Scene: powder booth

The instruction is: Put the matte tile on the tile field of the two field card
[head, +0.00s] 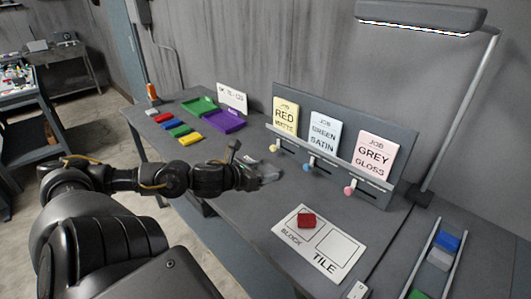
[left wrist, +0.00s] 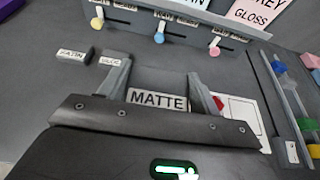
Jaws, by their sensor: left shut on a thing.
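The matte tile (left wrist: 158,100), grey with a white MATTE label, sits between the fingers of my left gripper (left wrist: 163,88), which is shut on it. In the head view my left gripper (head: 266,175) is above the table, to the upper left of the two field card; the tile is hard to make out there. The white two field card (head: 338,270) lies flat on the table. A red block (head: 307,220) lies on its BLOCK field. Its TILE field (head: 335,242) is bare. The card is partly hidden by a finger in the left wrist view (left wrist: 240,108). My right gripper does not show.
Satin (left wrist: 72,55) and gloss (left wrist: 110,60) tiles lie left of the gripper. Behind stands a grey board (head: 400,165) with job cards and coloured knobs. A rack of coloured blocks (head: 440,258) is at right; green (head: 199,106) and purple (head: 222,121) trays stand far left.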

